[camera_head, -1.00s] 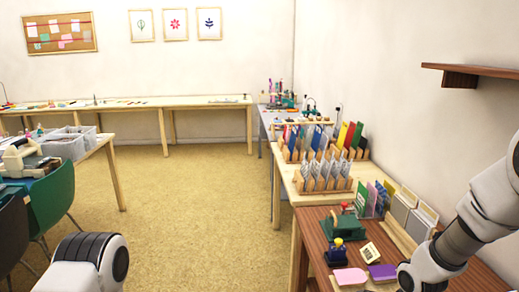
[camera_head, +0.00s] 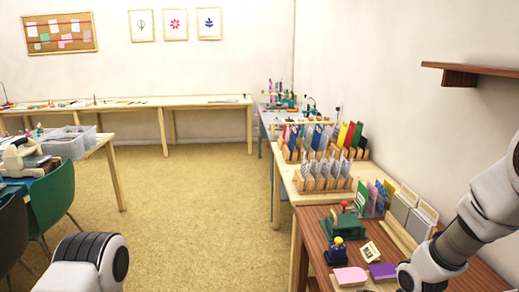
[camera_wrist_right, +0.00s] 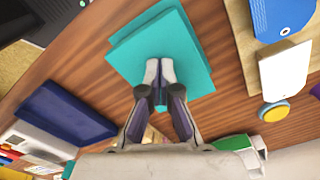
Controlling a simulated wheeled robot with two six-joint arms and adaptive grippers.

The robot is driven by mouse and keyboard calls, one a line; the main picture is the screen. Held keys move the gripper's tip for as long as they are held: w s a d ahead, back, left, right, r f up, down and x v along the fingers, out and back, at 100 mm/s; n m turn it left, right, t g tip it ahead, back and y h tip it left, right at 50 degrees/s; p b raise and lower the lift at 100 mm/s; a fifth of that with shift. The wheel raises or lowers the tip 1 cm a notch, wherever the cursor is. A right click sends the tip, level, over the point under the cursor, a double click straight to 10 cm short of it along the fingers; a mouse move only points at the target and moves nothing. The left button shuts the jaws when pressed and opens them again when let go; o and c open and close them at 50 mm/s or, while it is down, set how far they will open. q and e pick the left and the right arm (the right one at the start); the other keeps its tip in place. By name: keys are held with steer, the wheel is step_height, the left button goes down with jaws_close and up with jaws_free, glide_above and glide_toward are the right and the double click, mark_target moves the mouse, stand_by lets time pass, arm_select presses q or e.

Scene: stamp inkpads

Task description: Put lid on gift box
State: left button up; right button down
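In the right wrist view, two teal square pieces overlap, slightly offset: an upper lid-like piece (camera_wrist_right: 188,72) and a lower piece (camera_wrist_right: 143,27) showing along its upper edge. My right gripper (camera_wrist_right: 160,70) has its fingertips close together at the middle of the upper piece and looks shut on it; the grip point itself is hidden between the fingers. In the head view, my right arm comes in at the right edge and its gripper is out of frame. Only a rounded part of my left arm shows at bottom left; its gripper is not visible.
The brown wooden table (camera_head: 313,232) holds a green stamp press (camera_head: 343,227), a blue-and-yellow stamp (camera_head: 338,252), a pink pad (camera_head: 349,276) and a purple pad (camera_head: 382,271). A dark blue pad (camera_wrist_right: 65,115) and tags (camera_wrist_right: 287,70) flank the teal pieces. A wall shelf (camera_head: 470,73) is above right.

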steer(key=shift+s, duration=0.1)
stand_by(0.3)
step_height(320, 180, up, 7)
steer(key=p, duration=0.5)
steer(key=shift+p, duration=0.3)
